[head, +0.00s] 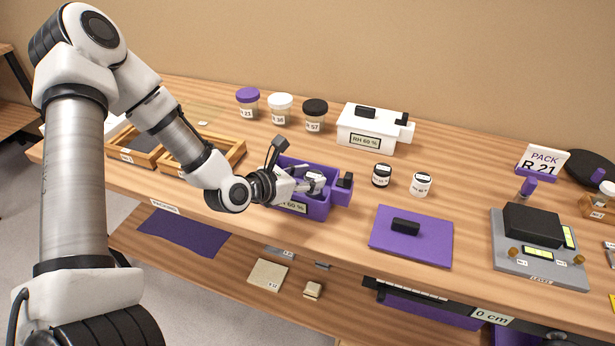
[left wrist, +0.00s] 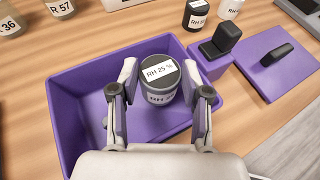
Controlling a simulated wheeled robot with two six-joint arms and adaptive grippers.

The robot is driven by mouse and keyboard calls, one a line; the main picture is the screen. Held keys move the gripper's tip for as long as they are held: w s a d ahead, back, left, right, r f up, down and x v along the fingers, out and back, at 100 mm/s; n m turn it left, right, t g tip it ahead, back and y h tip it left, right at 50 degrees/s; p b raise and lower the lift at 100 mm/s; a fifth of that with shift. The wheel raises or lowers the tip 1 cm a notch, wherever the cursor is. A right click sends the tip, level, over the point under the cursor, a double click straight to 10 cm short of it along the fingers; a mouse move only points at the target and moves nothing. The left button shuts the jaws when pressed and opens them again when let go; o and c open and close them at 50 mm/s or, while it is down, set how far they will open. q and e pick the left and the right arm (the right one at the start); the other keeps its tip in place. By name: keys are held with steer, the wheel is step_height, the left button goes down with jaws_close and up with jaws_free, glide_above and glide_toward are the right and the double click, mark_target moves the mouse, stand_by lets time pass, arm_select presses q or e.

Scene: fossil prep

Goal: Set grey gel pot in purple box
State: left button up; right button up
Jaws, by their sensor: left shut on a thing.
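The grey gel pot (left wrist: 160,80), with a grey lid labelled RH 25 %, is held upright between the fingers of my left gripper (left wrist: 160,88). The purple box (left wrist: 75,148) is open and lies below and around the pot in the left wrist view. In the head view, my left gripper (head: 314,183) reaches over the purple box (head: 318,208) and its fingers are at the box opening. The pot is mostly hidden there by the fingers. I cannot tell whether its base touches the box floor. My right gripper is not in view.
A purple lid (head: 425,242) with a black handle lies right of the box. A black-capped jar (head: 382,175) and a white-capped jar (head: 421,184) stand behind it. A white box (head: 370,138) and several lidded jars stand at the back. A grey scale (head: 535,262) is at right.

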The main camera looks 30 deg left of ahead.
arm_select(q)
steer(key=shift+f+b, duration=0.35)
steer(key=shift+r, duration=0.1)
steer(key=o, duration=1.1)
steer(key=shift+o, duration=0.2)
steer(key=shift+r, duration=0.1)
